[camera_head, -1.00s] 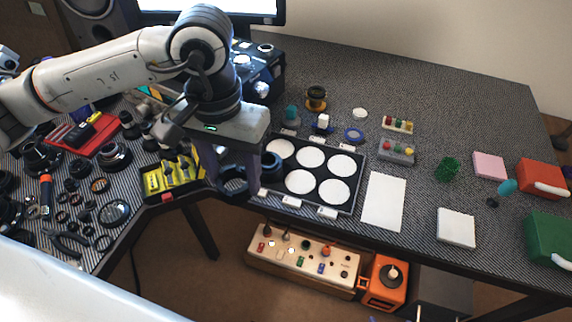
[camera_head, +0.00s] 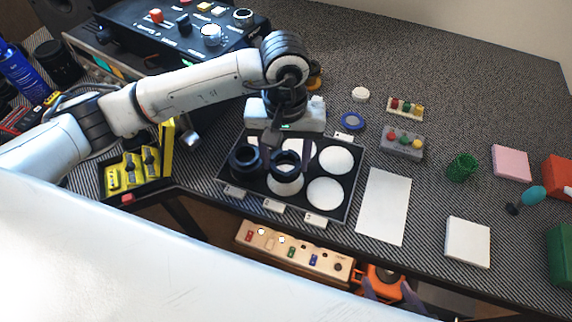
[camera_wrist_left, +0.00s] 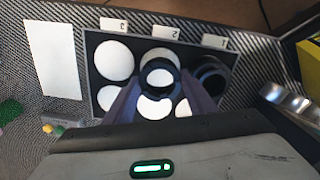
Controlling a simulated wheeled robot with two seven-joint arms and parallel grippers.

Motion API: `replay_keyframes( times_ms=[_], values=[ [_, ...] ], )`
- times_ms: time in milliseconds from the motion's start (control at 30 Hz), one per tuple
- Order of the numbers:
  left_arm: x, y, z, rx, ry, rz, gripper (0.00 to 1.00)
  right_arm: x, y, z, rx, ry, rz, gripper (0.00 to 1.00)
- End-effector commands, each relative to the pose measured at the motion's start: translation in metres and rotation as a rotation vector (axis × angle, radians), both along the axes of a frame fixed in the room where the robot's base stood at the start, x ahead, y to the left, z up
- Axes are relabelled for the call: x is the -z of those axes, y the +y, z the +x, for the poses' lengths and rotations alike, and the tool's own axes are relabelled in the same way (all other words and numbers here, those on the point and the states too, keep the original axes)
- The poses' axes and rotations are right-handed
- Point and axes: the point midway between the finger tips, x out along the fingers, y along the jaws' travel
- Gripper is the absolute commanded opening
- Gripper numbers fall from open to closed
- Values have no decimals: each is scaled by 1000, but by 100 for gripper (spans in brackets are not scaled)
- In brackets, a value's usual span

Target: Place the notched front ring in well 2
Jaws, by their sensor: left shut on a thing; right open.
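The notched front ring (camera_head: 286,154) is a black ring held in my left gripper (camera_head: 287,160), over the tray (camera_head: 215,180) at the front middle well, well 2 (camera_head: 285,187). In the left wrist view the ring (camera_wrist_left: 158,59) is between the two fingers, by the label 2, with a white disc showing through it. I cannot tell whether it touches the well floor. The notch is not clear. Another black ring part (camera_head: 245,160) sits in well 1. My right gripper (camera_head: 389,287) is open and empty at the bottom, below the table edge.
A white sheet (camera_head: 384,206) lies right of the tray. A yellow holder (camera_head: 125,176) is at the left. Well 3 (camera_head: 325,193) is empty.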

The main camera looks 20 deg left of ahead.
Motion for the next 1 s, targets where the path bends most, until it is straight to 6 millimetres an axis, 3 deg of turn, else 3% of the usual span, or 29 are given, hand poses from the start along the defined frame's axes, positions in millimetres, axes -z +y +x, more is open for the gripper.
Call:
replay_keyframes(
  times_ms=[300,700,733,1000],
  values=[
    [36,0,-1,0,2,0,15,-3,0,0,1,0,1,64],
    [44,0,0,1,-2,1,15,4,0,2,0,-1,-1,64],
    [42,0,0,1,-1,1,56,2,0,2,0,0,-1,64],
    [42,0,0,1,-1,1,58,0,0,2,-1,-1,-2,64]
  ],
)
